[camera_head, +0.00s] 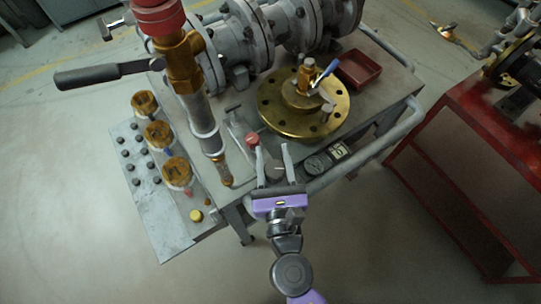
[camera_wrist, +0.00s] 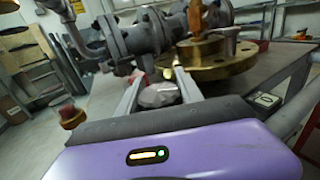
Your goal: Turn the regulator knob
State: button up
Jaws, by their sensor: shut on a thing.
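The regulator knob (camera_head: 275,171) is a dark grey rounded piece at the near edge of the valve table. In the wrist view the knob (camera_wrist: 160,95) shows as a pale grey rounded piece between the fingers. My gripper (camera_head: 271,150) reaches in from the near side with one finger on each side of the knob, shut on it. The wrist view shows the same two grey fingers of my gripper (camera_wrist: 159,73). The knob's underside and its mounting are hidden.
A red tray (camera_head: 359,69) lies farther back.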

aim_at(269, 179)
jog(key=m+h, duration=0.1)
jog(key=h, duration=0.1)
jog(key=m+h, duration=0.2)
jog(key=d+m+h, duration=0.1)
jog(key=h, duration=0.1)
jog(key=shift+r+h+p, duration=0.15)
jog(key=shift+h+p, duration=0.25)
jog(key=shift+s+d+m+g+h+p, duration=0.1)
jog(key=shift+d+m+g+h+p, duration=0.1)
jog(key=shift+m+g+h, duration=0.4)
jog(key=shift+s+d+m+g+h+p, duration=0.15)
jog(key=shift+m+g+h+p, duration=0.1)
jog(key=shift+m+h, duration=0.7)
jog(key=shift+w+d+m+g+h+p, duration=0.15)
jog(key=shift+m+g+h, duration=0.25)
jog(key=shift+h, duration=0.65)
jog(key=shift+s, duration=0.1)
jog(key=o, duration=1.4)
jog(key=shift+f, duration=0.2)
jog(key=shift+s, duration=0.1)
jog(key=v, duration=0.7)
jog(key=shift+s+a+b, duration=0.2)
jog(key=shift+b, duration=0.1)
